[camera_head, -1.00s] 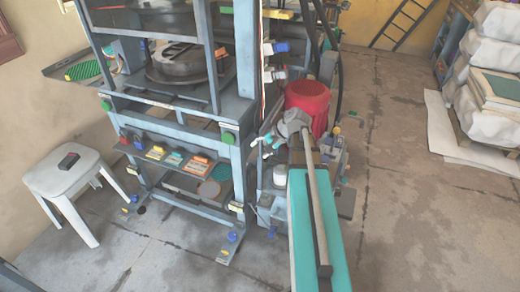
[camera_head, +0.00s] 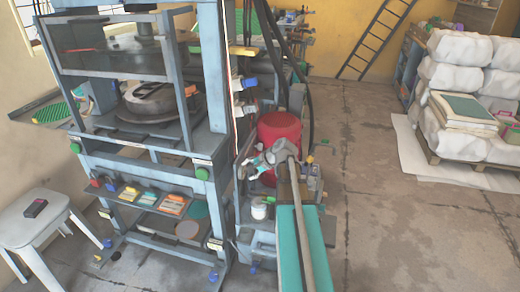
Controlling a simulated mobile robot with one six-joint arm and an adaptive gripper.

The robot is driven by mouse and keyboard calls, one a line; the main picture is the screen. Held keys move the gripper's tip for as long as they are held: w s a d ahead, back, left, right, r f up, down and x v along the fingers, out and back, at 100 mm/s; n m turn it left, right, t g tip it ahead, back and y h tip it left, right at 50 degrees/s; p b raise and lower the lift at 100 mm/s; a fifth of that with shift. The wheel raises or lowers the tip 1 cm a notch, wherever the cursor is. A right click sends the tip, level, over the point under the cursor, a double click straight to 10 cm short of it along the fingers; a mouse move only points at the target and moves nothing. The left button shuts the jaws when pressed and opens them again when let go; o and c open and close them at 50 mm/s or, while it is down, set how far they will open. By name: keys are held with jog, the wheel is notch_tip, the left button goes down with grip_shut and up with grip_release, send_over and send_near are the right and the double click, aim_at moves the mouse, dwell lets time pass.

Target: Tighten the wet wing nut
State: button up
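I cannot make out a wing nut or any wet spot on one at this size. The blue-grey press (camera_head: 205,150) stands left of centre. Small fittings with a blue end (camera_head: 249,83) and a white end (camera_head: 246,110) stick out from its right post. My gripper (camera_head: 254,165) is at the end of my arm near the middle, beside the press's lower right side and in front of a red cylinder (camera_head: 280,132). It is small and partly hidden by my wrist, so its fingers are unclear. I see nothing clearly held in it.
A white stool (camera_head: 38,225) with a small dark box stands at left. A shelf (camera_head: 150,200) of coloured items is on the press front. Black hoses hang above the red cylinder. White sacks (camera_head: 455,60) sit on a pallet at right. The floor (camera_head: 400,220) at right is clear.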

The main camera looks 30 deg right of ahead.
aim_at(260, 147)
jog(key=w+d+r+m+t+h+b, duration=0.1)
jog(key=d+m, duration=0.3)
jog(key=d, duration=0.4)
jog(key=w+d+m+t+h+b, duration=0.1)
jog(key=w+d+m+t+h, duration=0.2)
jog(key=d, duration=0.6)
jog(key=shift+w+r+m, duration=0.15)
jog(key=shift+r+m, duration=0.2)
jog(key=shift+m, duration=0.75)
jog(key=b+x, duration=0.6)
jog(key=x, duration=0.7)
jog(key=shift+w+b, duration=0.35)
jog(key=shift+w, duration=0.1)
jog(key=shift+a, duration=0.1)
jog(key=c, duration=0.9)
